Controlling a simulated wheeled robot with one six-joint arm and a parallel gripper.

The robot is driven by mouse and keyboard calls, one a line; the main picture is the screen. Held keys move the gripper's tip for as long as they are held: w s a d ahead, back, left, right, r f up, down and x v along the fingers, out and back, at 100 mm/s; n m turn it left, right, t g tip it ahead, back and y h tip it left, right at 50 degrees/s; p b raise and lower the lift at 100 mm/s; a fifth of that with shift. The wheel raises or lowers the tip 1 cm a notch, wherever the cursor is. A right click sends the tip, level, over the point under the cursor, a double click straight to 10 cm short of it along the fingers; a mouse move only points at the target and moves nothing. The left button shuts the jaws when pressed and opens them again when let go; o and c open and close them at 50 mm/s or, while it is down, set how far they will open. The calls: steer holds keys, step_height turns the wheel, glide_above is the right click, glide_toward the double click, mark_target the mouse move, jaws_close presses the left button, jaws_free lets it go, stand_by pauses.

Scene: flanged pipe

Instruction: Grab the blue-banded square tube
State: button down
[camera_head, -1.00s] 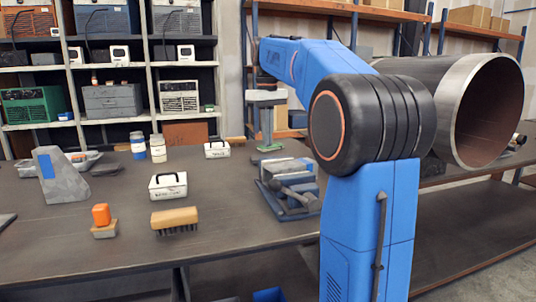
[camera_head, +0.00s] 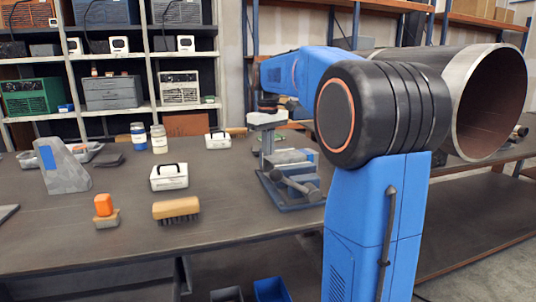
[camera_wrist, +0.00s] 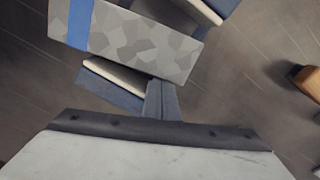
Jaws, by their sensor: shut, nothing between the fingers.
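The square tube (camera_wrist: 140,40) is mottled grey with a blue band near its left end in the wrist view. It lies slanted between the pale-faced jaws of a blue-grey vise (camera_wrist: 98,92). In the head view the tube (camera_head: 290,157) is small, above the vise (camera_head: 292,190), partly hidden by my gripper. My gripper (camera_head: 267,158) points down at the tube's left end there. In the wrist view its fingers (camera_wrist: 161,90) are together and empty, their tips at the tube's lower edge. I cannot tell whether they touch it.
On the bench stand a grey sloped block (camera_head: 64,172) with a blue patch, a white box (camera_head: 169,178), a brush (camera_head: 176,209), an orange-topped item (camera_head: 104,208) and two jars (camera_head: 158,140). A large pipe (camera_head: 462,100) lies at right. The front middle of the bench is clear.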

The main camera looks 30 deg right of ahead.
steer(key=shift+s+d, duration=0.15)
steer(key=shift+s, duration=0.9)
